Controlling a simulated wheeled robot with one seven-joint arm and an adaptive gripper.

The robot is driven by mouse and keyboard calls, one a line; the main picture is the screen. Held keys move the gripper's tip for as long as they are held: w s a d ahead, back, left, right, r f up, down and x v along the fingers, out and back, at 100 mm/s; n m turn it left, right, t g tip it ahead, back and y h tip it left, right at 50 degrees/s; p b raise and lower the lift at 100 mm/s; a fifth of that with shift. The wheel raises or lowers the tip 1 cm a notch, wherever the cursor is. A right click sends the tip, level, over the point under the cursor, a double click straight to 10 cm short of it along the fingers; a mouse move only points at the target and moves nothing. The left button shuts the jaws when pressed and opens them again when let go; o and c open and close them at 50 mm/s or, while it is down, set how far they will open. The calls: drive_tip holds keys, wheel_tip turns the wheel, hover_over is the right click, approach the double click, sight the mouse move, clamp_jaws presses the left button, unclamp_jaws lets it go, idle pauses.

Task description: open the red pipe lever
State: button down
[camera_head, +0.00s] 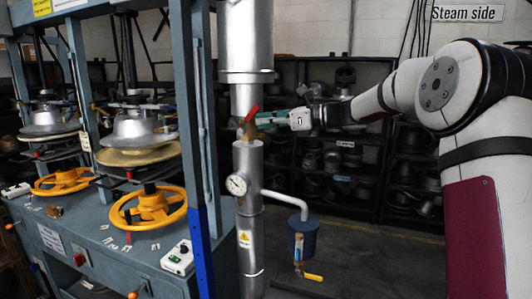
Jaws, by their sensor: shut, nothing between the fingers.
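The red pipe lever (252,114) sits on a brass-coloured valve (247,131) on the vertical silver pipe (247,170). The lever tilts up and to the right from the valve. My gripper (262,120) reaches in from the right, its teal fingers shut and empty. The fingertips are right beside the lever in the picture; I cannot tell whether they touch it.
A round gauge (237,185) is on the pipe below the valve. A side pipe runs to a blue cylinder (304,237) with a yellow-handled valve (312,276). The hat press (123,255) with yellow handwheels (149,208) stands at left. Shelves (386,170) stand behind.

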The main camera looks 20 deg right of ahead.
sight(256, 109)
drive_tip(key=r, duration=0.1)
drive_tip(key=w+a+r+g+h+b, duration=0.1)
drive_tip(key=a+r+h, duration=0.1)
drive_tip(key=shift+w+r+g, duration=0.1)
drive_tip(key=shift+w+g, duration=0.2)
drive_tip(key=shift+g, duration=0.1)
drive_tip(key=shift+w+a+r+b, duration=0.25)
drive_tip(key=shift+w+a+r, duration=0.15)
drive_tip(key=shift+a, duration=0.15)
drive_tip(key=shift+w+a+r+b, duration=0.25)
drive_tip(key=shift+a+r, duration=0.1)
drive_tip(key=shift+a, duration=0.15)
drive_tip(key=shift+r, duration=0.1)
